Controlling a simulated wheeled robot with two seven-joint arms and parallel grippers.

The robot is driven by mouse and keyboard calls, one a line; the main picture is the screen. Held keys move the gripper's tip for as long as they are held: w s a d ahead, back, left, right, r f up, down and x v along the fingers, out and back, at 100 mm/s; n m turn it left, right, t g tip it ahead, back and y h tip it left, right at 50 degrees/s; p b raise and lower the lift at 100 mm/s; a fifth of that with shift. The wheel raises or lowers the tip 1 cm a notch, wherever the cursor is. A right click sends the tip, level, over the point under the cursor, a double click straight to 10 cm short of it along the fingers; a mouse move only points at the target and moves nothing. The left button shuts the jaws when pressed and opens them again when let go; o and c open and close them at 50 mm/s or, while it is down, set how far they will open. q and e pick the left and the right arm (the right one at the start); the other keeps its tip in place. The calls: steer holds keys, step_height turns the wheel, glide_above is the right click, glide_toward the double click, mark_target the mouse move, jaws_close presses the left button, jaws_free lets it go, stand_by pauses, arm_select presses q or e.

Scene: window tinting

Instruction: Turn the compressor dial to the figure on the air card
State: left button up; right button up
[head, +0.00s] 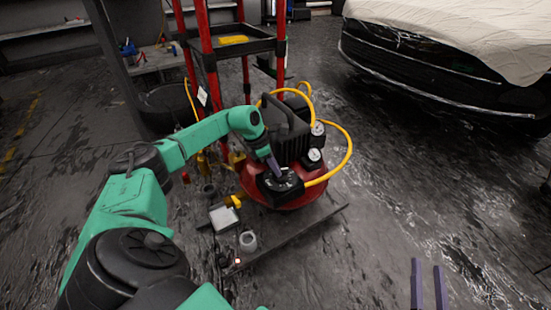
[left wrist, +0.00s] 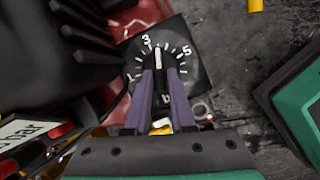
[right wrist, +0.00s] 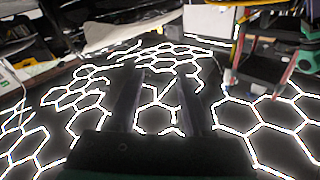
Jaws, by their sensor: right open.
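The compressor (head: 290,135) has a red tank and a black top. Its dial (left wrist: 158,56) is a black knob with a white pointer on a dark scale plate (left wrist: 193,72). The pointer stands nearly straight up, just past the 3 and well short of the 5. My left gripper (left wrist: 159,74) has its purple fingers closed in on both sides of the knob. It also shows at the dial in the head view (head: 274,165). A white card (left wrist: 25,132) reading "bar" is cut off at the left; its figure is not readable. My right gripper (head: 429,283) is open and empty.
A yellow hose (head: 349,150) loops at the compressor's right. Red posts (head: 208,60) stand behind it. A white block (head: 223,217) and a pale ring (head: 248,241) lie in front. A covered car (head: 450,70) stands at the back right. The floor between is clear.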

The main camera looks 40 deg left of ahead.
arm_select(q)
steer(key=shift+o, duration=1.2)
arm_select(e)
steer(key=shift+w+r, duration=0.1)
arm_select(q)
steer(key=shift+r, duration=0.2)
steer(key=shift+s+a+r, duration=0.1)
steer(key=shift+r, duration=0.05)
steer(key=shift+p+v, duration=0.65)
steer(key=shift+v, duration=0.55)
steer(key=p+v, duration=0.3)
steer(key=v, duration=0.8)
steer(key=shift+r+p, duration=0.2)
steer(key=shift+p, duration=0.15)
arm_select(e)
steer(key=s+f+g, duration=0.6)
steer(key=s+f, duration=0.4)
steer(key=f, duration=0.1)
steer(key=shift+s+a+h, duration=0.25)
steer(key=shift+a+h, duration=0.15)
steer(key=shift+f, duration=0.1)
